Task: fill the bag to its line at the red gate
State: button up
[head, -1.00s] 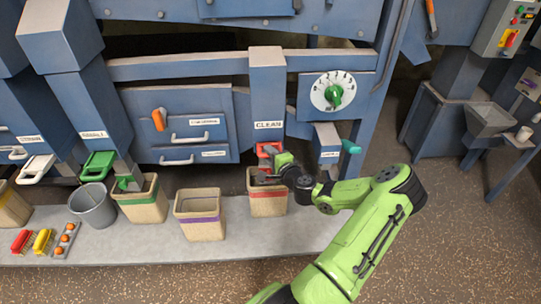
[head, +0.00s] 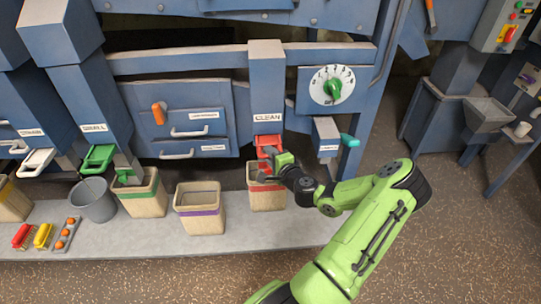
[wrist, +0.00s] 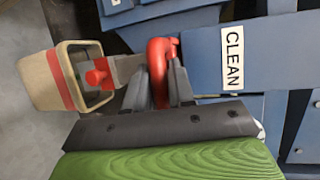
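The red gate (head: 268,141) sits below the spout marked CLEAN. Its red handle (wrist: 158,52) shows in the wrist view between my fingers. My gripper (head: 268,160) is at the front of the gate, above the bag; in the wrist view (wrist: 164,85) its two fingers are closed around the handle. The tan bag with a red line (head: 267,198) stands upright on the ledge under this spout. It also shows at the left of the wrist view (wrist: 42,80), where its mouth is partly covered. I cannot tell how full it is.
A bag with a purple line (head: 200,210) and one with a green line (head: 143,203) stand to the left, with a grey bucket (head: 93,200) beyond. A dial (head: 333,88) and a teal handle (head: 349,140) are at right. My arm crosses the floor's open right side.

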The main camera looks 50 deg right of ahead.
jog(key=o, duration=0.3)
jog(key=shift+s, duration=0.1)
jog(key=shift+o, duration=0.2)
jog(key=p+v, duration=0.3)
jog(key=v, duration=1.3)
jog(key=shift+p, duration=0.35)
jog(key=shift+f, duration=0.1)
